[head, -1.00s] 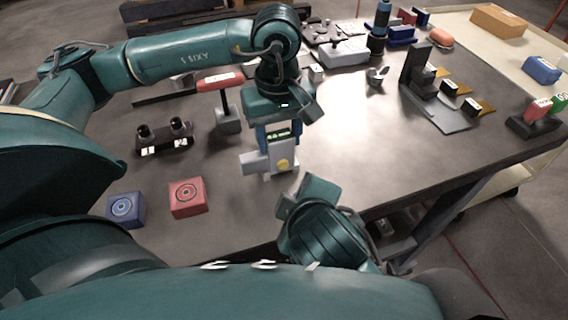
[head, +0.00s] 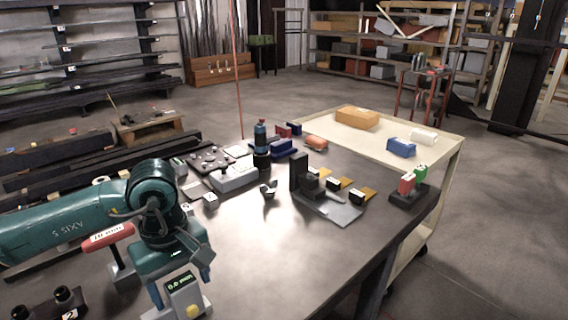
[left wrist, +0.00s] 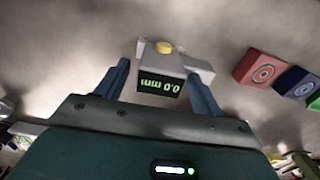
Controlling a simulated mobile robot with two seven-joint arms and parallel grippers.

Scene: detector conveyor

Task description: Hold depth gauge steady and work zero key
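The depth gauge (head: 187,296) is a grey-white block at the bottom of the head view, with a dark display in green digits that looks like 0.0 mm. Its yellow round key (head: 193,312) is at the picture's bottom edge. In the left wrist view the gauge (left wrist: 190,66) shows its key (left wrist: 164,47) and display. In the head view the left gripper (head: 180,284) partly covers the gauge. My right gripper is out of view.
A red-handled tool (head: 108,237) stands left of my left gripper. A black stepped stand (head: 312,183) and a holder with red and green blocks (head: 408,190) are to the right. Red (left wrist: 258,69) and blue (left wrist: 297,82) blocks show in the wrist view.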

